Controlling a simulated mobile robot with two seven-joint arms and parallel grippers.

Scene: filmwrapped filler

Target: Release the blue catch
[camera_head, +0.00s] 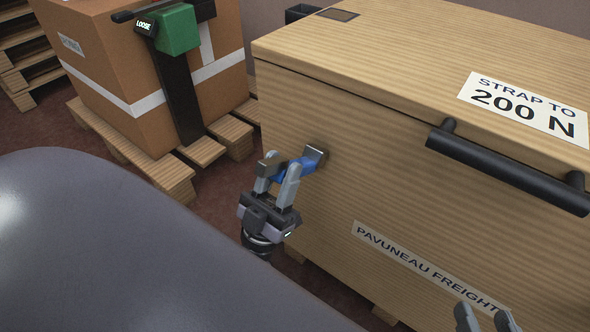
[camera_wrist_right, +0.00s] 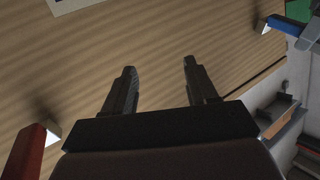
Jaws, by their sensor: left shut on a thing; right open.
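The blue catch (camera_head: 298,168) sits on the front face of the wooden crate (camera_head: 400,160), near its left side, beside a grey metal plate. My left gripper (camera_head: 279,172) is shut on the blue catch, its fingers on either side of it. The catch also shows at the upper right of the right wrist view (camera_wrist_right: 296,10), with part of my left gripper (camera_wrist_right: 309,36) beside it. My right gripper (camera_head: 484,318) is at the bottom right of the head view. In its wrist view (camera_wrist_right: 158,75) its fingers are apart and empty, facing the crate's wood.
A black bar handle (camera_head: 505,170) juts from the crate front at right. A red part (camera_wrist_right: 24,152) shows at the lower left of the right wrist view. A cardboard box (camera_head: 110,70), with a black strap and a green block (camera_head: 178,30) marked LOOSE, stands on a pallet (camera_head: 150,165).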

